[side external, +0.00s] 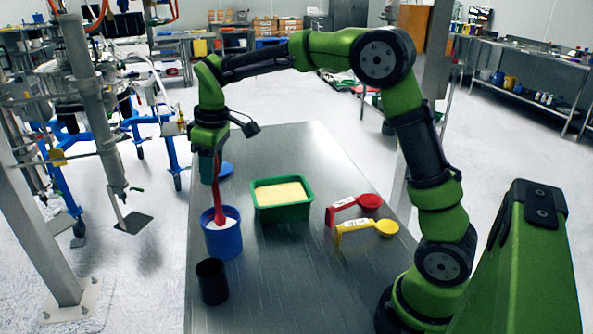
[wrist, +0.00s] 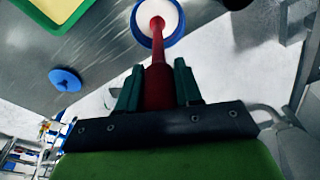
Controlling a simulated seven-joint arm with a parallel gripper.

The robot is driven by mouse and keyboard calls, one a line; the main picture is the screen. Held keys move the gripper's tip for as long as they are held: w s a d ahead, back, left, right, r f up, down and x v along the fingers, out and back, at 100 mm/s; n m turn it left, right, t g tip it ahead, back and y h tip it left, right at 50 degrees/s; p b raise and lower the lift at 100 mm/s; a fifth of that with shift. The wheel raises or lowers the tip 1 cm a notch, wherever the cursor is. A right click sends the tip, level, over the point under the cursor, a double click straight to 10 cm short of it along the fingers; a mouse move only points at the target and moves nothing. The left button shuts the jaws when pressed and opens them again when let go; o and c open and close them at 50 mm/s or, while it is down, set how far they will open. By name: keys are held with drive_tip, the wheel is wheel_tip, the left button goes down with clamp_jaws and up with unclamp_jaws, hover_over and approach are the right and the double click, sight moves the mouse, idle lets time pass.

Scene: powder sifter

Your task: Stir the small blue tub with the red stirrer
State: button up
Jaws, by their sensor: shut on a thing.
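The small blue tub (side external: 222,240) stands on the steel table and holds white powder. The red stirrer (side external: 218,200) hangs down from my gripper (side external: 208,168), and its lower end is inside the tub at the powder. In the wrist view my gripper (wrist: 157,88) is shut on the red stirrer (wrist: 157,62), with one finger on each side of it. The stirrer's tip reaches the white powder in the blue tub (wrist: 178,38) there. How deep the tip goes is hidden.
A green tray (side external: 283,212) of yellow powder stands right of the tub. A black cup (side external: 212,282) is in front of it. A blue lid (side external: 225,169) lies behind. A red scoop (side external: 355,207) and a yellow scoop (side external: 367,231) lie farther right. The table's left edge is close.

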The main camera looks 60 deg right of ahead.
drive_tip(key=shift+r, duration=4.6)
